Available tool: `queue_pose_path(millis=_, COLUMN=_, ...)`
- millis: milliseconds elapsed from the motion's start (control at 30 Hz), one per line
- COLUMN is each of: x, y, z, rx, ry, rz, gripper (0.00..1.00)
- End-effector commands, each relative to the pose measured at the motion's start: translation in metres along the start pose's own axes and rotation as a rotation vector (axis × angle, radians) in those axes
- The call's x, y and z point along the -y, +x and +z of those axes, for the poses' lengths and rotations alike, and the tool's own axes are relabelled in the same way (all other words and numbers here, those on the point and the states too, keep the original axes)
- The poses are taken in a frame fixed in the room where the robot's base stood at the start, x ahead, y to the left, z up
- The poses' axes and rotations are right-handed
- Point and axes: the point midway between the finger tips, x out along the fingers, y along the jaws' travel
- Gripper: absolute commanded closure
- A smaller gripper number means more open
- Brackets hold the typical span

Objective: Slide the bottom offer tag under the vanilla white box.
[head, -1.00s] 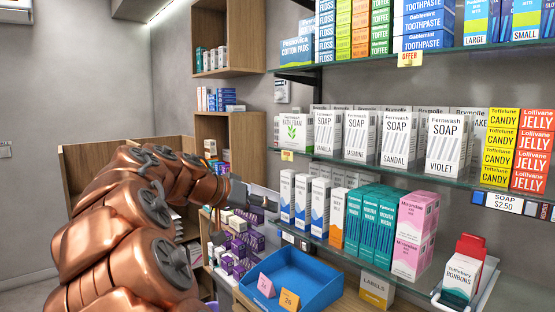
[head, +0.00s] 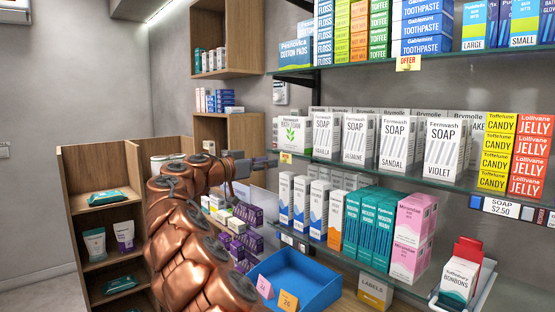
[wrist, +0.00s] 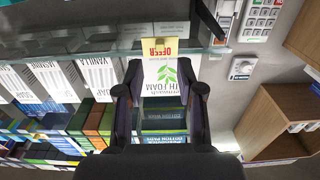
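The bottom offer tag (head: 286,157) is a small yellow tag on the middle shelf's front edge, below the bath foam box (head: 294,133). The vanilla white box (head: 322,137) stands just right of the bath foam box. In the wrist view, which is upside down, the tag (wrist: 160,45) reads OFFER and the vanilla box (wrist: 98,74) is at the left. My gripper (wrist: 163,62) is open, its two fingers apart, with the tag ahead between the fingertips and nothing held. In the head view my gripper (head: 272,162) is just left of the tag; contact is unclear.
Another offer tag (head: 408,63) hangs on the upper shelf edge. A soap price tag (head: 502,207) is farther right on the middle shelf edge. Tall boxes crowd the lower shelf, and a blue tray (head: 305,285) lies below. The shelf edge between tag and vanilla box looks clear.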

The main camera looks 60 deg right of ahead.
Motion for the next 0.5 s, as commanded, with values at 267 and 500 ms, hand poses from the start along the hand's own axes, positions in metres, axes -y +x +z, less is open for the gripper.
queue_pose_path(millis=267, x=0.0, y=0.038, z=-0.001, rx=0.003, ry=-0.003, rz=0.001, gripper=0.62)
queue_pose_path(millis=500, x=0.001, y=0.049, z=0.001, rx=0.002, ry=-0.003, rz=-0.001, gripper=0.62)
